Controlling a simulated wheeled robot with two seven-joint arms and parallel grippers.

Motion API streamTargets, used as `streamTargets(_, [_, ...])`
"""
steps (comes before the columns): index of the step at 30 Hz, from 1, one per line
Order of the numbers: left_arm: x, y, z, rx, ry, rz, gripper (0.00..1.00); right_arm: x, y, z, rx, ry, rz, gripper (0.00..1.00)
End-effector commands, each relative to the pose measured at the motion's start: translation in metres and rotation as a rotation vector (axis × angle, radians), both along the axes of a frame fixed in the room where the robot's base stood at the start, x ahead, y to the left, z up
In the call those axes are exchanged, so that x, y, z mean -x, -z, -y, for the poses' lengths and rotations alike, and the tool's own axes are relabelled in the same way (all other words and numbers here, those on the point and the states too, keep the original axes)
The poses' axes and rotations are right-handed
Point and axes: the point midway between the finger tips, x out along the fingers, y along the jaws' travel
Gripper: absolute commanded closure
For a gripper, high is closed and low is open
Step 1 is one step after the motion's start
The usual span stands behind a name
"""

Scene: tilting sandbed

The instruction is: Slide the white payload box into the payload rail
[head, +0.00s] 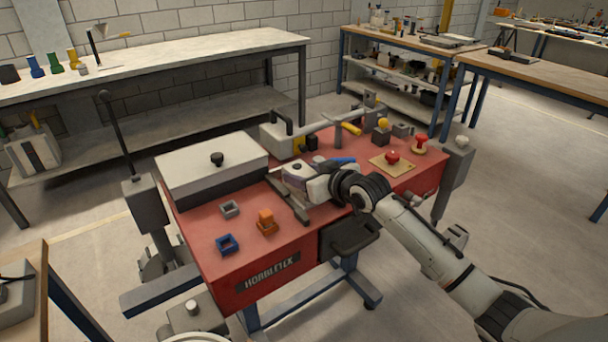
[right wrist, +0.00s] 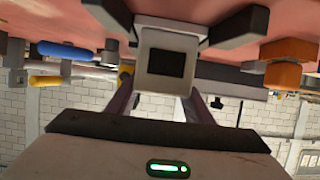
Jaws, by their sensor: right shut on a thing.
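The white payload box (head: 297,172) is on or just above the red table, at the far end of the grey payload rail (head: 290,205). My right gripper (head: 308,180) is shut on it. In the right wrist view the box (right wrist: 145,70) has a dark square on its near face and sits between my two fingers (right wrist: 160,108). The rail's dark bars (right wrist: 237,28) show on both sides of it there. I cannot tell whether the box is inside the rail or above it. My left gripper is not in view.
A white-lidded bin (head: 210,165) stands left of the rail. An orange block (head: 266,221), a blue square ring (head: 227,244) and a grey one (head: 230,208) lie at the front left. A red button (head: 393,156) and a blue-handled item (head: 343,160) are on the right side.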

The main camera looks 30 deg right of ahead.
Motion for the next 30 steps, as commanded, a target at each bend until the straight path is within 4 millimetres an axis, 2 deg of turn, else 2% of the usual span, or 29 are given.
streamTargets(30, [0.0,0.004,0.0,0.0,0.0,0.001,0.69,-0.03,-0.004,-0.003,-0.001,-0.001,0.008,0.9])
